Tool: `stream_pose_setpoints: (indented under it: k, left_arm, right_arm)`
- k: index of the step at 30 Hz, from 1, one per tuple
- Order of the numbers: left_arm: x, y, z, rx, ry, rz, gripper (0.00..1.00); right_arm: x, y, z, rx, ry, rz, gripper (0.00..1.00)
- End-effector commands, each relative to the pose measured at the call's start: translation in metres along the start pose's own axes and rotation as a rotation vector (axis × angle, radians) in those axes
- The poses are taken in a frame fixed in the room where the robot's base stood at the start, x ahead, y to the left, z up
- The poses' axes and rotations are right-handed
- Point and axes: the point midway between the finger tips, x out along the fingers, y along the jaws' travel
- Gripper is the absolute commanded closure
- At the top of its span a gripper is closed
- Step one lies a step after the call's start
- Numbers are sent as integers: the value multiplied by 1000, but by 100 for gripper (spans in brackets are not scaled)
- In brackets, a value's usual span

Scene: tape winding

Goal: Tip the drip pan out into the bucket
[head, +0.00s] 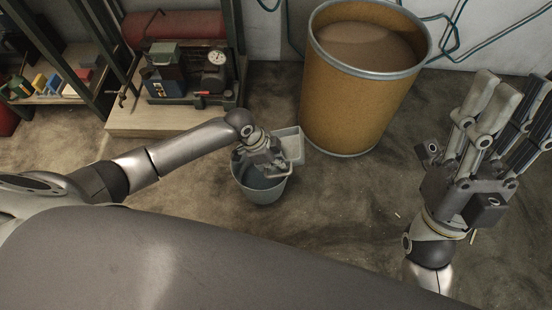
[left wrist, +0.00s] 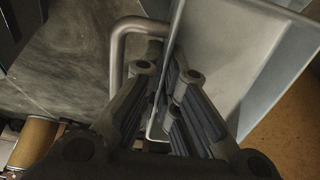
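The drip pan (head: 291,146) is a pale grey, shallow metal pan at the back right of the bucket's mouth in the head view. It looks tilted. The bucket (head: 259,191) is grey and stands upright on the floor. My left gripper (head: 268,160) is above the bucket, shut on the pan's handle side. In the left wrist view, the fingers (left wrist: 165,95) close at the pan's edge beside its bent tube handle (left wrist: 118,55); the pan's wall (left wrist: 225,50) fills the right. The exact contact is hidden. My right gripper (head: 517,88) is open and empty, fingers up, at the right.
A large brown drum (head: 350,105) with a metal rim stands just behind and right of the pan. A low wooden platform (head: 150,122) with a machine (head: 185,75) is at the back left, near shelves (head: 60,85). The floor right of the bucket is clear.

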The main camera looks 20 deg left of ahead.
Motion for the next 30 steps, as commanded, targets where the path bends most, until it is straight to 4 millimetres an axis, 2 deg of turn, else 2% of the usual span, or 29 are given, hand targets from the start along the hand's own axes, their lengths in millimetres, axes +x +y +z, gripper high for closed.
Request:
stream_pose_setpoints:
  k: [14, 30]
  left_arm:
    - [-1, 0, -2, 3, -56, -1, 100]
    - [1, 0, -3, 4, -137, 0, 100]
  right_arm:
    - [0, 5, 47, -14, -257, 6, 60]
    - [-18, 12, 98, -30, -553, 17, 60]
